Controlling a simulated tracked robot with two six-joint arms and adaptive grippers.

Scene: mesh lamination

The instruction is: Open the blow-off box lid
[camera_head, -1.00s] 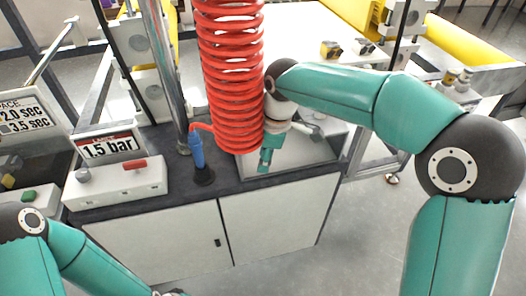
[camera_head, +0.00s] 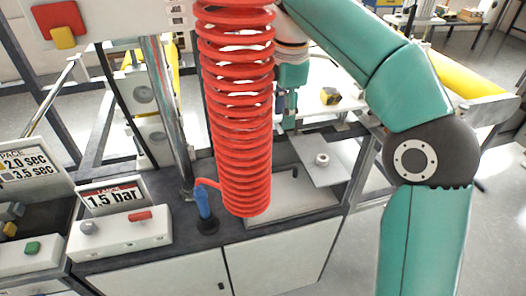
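The blow-off box (camera_head: 300,207) is set into the dark top of the white cabinet, partly hidden behind the red coiled hose. Its pale lid (camera_head: 335,172), with a small round white knob (camera_head: 322,160), sits raised and tilted at the box's back right. A dark gap shows beneath it on the left. My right gripper (camera_head: 287,122) points down, above and left of the knob, and looks apart from it. The hose partly hides this gripper, and I cannot tell whether its fingers are open or shut. My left gripper is out of view.
The red coiled hose (camera_head: 240,130) hangs close to my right gripper. A metal post (camera_head: 170,120), a blue nozzle (camera_head: 203,203) and the 1.5 bar panel (camera_head: 120,232) stand left of the box. A yellow-black block (camera_head: 330,96) lies on the table behind.

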